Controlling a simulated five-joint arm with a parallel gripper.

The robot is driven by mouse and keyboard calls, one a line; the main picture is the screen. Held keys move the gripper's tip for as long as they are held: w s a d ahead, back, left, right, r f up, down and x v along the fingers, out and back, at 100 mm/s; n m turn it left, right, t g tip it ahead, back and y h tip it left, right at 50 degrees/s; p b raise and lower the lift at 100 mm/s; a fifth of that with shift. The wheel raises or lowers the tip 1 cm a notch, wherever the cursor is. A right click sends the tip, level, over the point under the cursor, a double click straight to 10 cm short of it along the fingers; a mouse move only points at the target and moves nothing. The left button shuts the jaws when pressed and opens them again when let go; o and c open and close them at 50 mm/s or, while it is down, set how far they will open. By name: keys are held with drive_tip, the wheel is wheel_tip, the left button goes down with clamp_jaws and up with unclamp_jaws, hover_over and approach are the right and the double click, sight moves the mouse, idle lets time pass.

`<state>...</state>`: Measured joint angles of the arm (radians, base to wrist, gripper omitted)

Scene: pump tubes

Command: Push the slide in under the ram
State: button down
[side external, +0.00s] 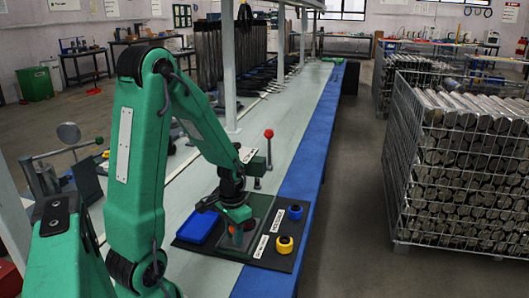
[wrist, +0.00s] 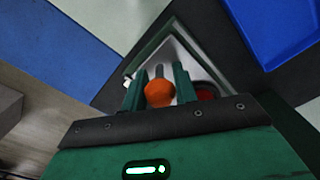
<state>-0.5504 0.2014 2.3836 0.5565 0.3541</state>
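My gripper (wrist: 159,88) has its two green fingers on either side of an orange knob (wrist: 160,93) in the wrist view. The knob nearly fills the gap; I cannot tell whether the fingers press on it. A dark stem shows just beyond the knob, over a pale plate with a green border (wrist: 148,49). I cannot make out the slide apart from these parts. In the side view my gripper (side external: 237,218) is low over the green fixture (side external: 257,207), hiding part of it. A lever with a red ball (side external: 268,133) stands behind; the ram's tip is not clear.
A blue tray (side external: 197,227) lies left of the fixture on a black mat (side external: 218,248). A blue ring (side external: 295,212) and a yellow ring (side external: 284,245) lie to its right, beside white labels. In the wrist view a dark red round part (wrist: 206,92) is right of the fingers.

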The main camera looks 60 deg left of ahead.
drive_tip(key=shift+w+a, duration=3.2)
drive_tip(key=shift+w, duration=0.05)
drive_tip(key=c, duration=1.1)
unclamp_jaws()
drive_tip(key=shift+c, duration=0.2)
drive_tip(key=shift+r, duration=0.1)
drive_tip(key=shift+r, duration=3.85)
